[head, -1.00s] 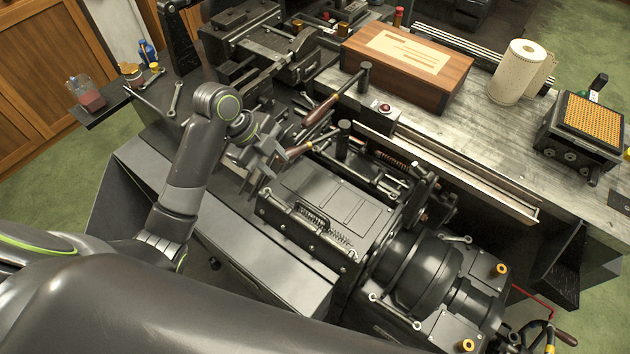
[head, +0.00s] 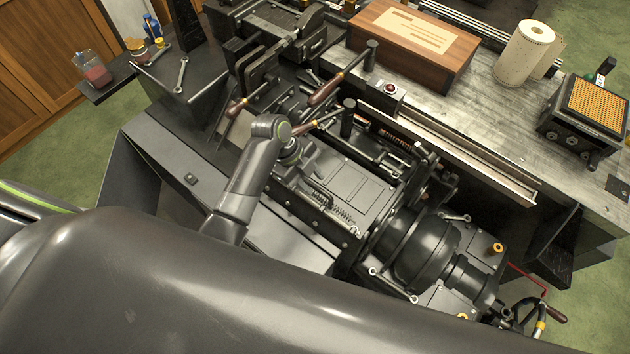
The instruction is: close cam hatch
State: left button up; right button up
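The machine's dark cam housing (head: 362,188) sits in the middle of the head view. A flat panel, which looks like the cam hatch, lies on its top, and coil springs show along its front left edge. I cannot tell how far the hatch stands open. My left gripper (head: 312,188) is over the left end of this housing, close to the springs. Its fingers are small and dark against the metal, so its opening and any contact cannot be made out. My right gripper is out of view.
Wooden-handled levers (head: 333,88) stand just behind my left wrist. A round motor-like drum (head: 418,248) lies right of the housing. A wooden box (head: 413,42), a paper roll (head: 523,52) and a keyed block (head: 585,118) stand on the bench behind. A large dark arm link fills the foreground.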

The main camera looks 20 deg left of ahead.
pick_arm(q)
jog(key=shift+x, duration=1.3)
grip_shut()
